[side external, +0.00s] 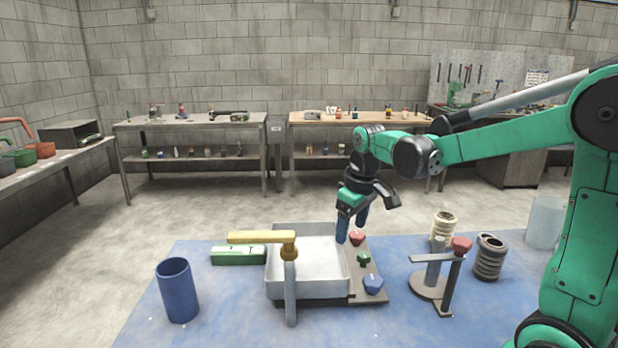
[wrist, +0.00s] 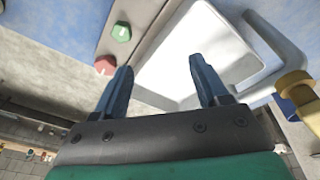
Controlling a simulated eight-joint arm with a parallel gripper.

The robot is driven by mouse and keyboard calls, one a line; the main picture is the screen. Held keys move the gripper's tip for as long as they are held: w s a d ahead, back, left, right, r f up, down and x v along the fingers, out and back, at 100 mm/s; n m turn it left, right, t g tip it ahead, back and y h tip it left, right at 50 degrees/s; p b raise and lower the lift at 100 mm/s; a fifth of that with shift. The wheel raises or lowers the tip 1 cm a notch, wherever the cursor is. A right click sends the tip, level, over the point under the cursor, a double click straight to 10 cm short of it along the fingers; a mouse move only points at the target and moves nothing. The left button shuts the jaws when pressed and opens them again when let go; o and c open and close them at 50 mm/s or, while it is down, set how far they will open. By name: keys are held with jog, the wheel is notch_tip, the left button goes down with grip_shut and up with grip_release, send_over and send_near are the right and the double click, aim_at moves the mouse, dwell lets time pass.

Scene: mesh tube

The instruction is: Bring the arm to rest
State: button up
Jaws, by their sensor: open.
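My gripper (side external: 351,230) hangs from my green arm with its blue fingers pointing down, above the right edge of a white tray (side external: 308,291). In the wrist view my gripper (wrist: 160,78) has its two blue fingers spread apart, with nothing between them. The tray (wrist: 190,50) lies beyond the fingertips and looks empty. A grey strip (side external: 364,270) beside the tray carries a red knob (side external: 356,239), a green knob (side external: 364,259) and a blue knob (side external: 373,284). The red knob (wrist: 105,64) is near the left finger in the wrist view.
A yellow-topped tap (side external: 262,238) stands in front of the tray. A blue tube (side external: 177,290) is at left, a green box (side external: 238,255) behind it. A stand with a red top (side external: 461,246), a beige ribbed cylinder (side external: 443,227) and dark ribbed rings (side external: 489,258) stand at right.

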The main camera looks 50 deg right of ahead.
jog(key=s+a+r+t, duration=0.1)
jog(key=s+a+t, duration=0.4)
jog(key=a, duration=0.6)
jog(key=shift+s+a+y, duration=0.25)
jog(key=shift+a+y, duration=0.1)
jog(key=shift+y, duration=0.05)
